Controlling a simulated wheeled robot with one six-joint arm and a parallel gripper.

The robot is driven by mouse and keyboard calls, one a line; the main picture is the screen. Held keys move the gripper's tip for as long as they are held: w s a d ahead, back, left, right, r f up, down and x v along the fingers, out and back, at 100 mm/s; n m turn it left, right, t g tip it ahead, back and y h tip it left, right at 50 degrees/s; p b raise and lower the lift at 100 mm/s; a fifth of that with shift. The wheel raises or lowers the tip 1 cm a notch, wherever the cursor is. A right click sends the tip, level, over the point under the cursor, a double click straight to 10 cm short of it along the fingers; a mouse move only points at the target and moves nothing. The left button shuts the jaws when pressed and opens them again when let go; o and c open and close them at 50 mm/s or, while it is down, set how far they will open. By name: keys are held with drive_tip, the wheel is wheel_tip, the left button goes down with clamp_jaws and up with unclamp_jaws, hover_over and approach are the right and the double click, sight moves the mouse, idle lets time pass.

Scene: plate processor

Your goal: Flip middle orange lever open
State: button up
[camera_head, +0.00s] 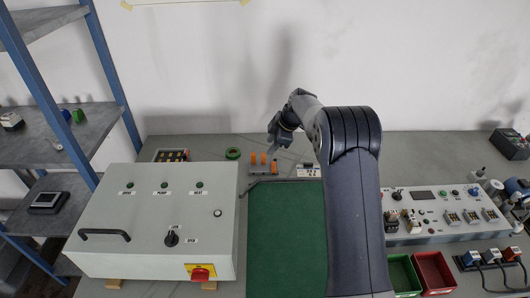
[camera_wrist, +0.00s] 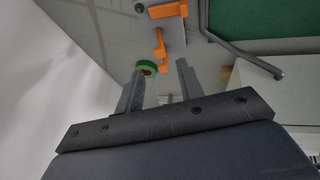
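A grey lever block with three orange levers stands at the back of the bench in the head view. The middle orange lever (camera_head: 263,158) shows there as upright, and it also shows in the wrist view (camera_wrist: 160,44). The left lever (camera_head: 253,158) is upright beside it. The right lever (camera_head: 274,166) sits lower; in the wrist view (camera_wrist: 167,11) it sticks out sideways. My gripper (camera_head: 273,139) is above and just behind the levers. In the wrist view my gripper (camera_wrist: 161,68) has its two fingers apart with nothing held. Contact with a lever cannot be made out.
A green tape ring (camera_head: 233,153) lies left of the levers. A grey control box (camera_head: 150,215) stands front left, with a green mat (camera_head: 285,230) to its right. A control panel (camera_head: 440,213) and red bin (camera_head: 433,272) are at right. The wall is close behind.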

sight(264, 154)
drive_tip(key=p+x, duration=0.1)
drive_tip(key=x, duration=0.5)
drive_tip(key=shift+w+a+f, duration=0.1)
drive_tip(key=shift+f, duration=0.2)
drive_tip(key=shift+c, duration=0.6)
clamp_jaws()
